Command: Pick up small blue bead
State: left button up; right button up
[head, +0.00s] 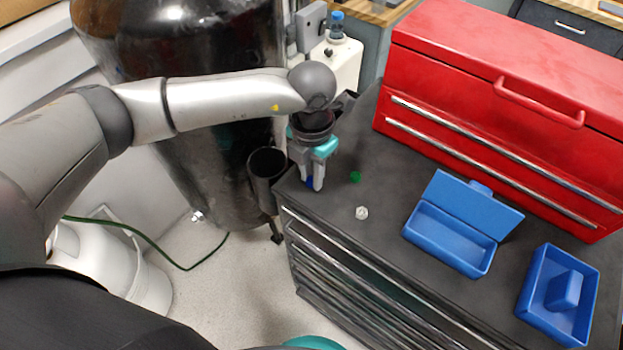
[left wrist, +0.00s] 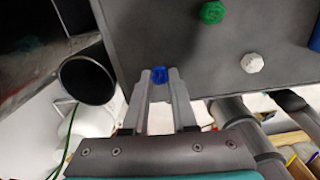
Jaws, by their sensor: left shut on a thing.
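The small blue bead (left wrist: 159,75) sits between the fingertips of my left gripper (left wrist: 160,76) in the left wrist view. My left gripper is shut on it, close to the left edge of the dark cabinet top. In the head view my left gripper (head: 314,187) points down over that edge, and a bit of the blue bead (head: 309,182) shows between its fingers. I cannot tell whether the bead touches the cabinet top. My right gripper is not in view.
A green bead (head: 355,177) and a white bead (head: 362,213) lie on the cabinet top (head: 395,255). An open blue box (head: 449,241) and a blue tray (head: 535,318) stand to the right. A red toolbox (head: 480,100) stands behind. A dark cup (head: 267,172) is left of the edge.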

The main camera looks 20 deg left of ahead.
pick_arm(q)
grip_shut()
jog(key=shift+r, duration=0.1)
